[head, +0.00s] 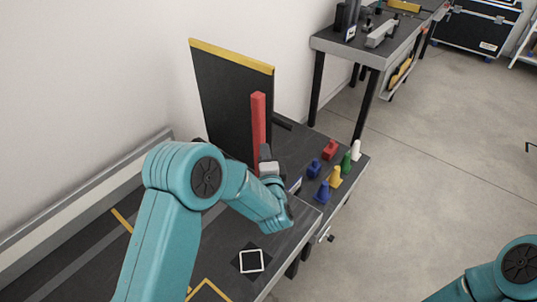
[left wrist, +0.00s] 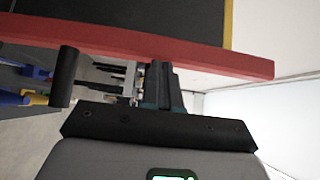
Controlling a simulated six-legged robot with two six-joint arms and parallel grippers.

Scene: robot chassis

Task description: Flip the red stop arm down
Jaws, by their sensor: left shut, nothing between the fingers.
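The red stop arm (head: 258,121) stands upright in front of a black panel in the head view. In the left wrist view the red stop arm (left wrist: 130,44) runs across the upper part of the picture as a long bar. My left gripper (head: 266,153) is beside the lower part of the bar, with its fingers shut and empty. Its fingertips (left wrist: 155,75) show close to the bar in the left wrist view; I cannot tell whether they touch it. The foot of the bar is hidden behind my left gripper. My right gripper is out of view; only part of my right arm shows.
The black panel (head: 225,95) with a yellow top edge stands behind the bar. On the bench to the right are a red block (head: 330,150), blue pieces, a yellow piece (head: 335,177), a green piece and a white piece (head: 356,150).

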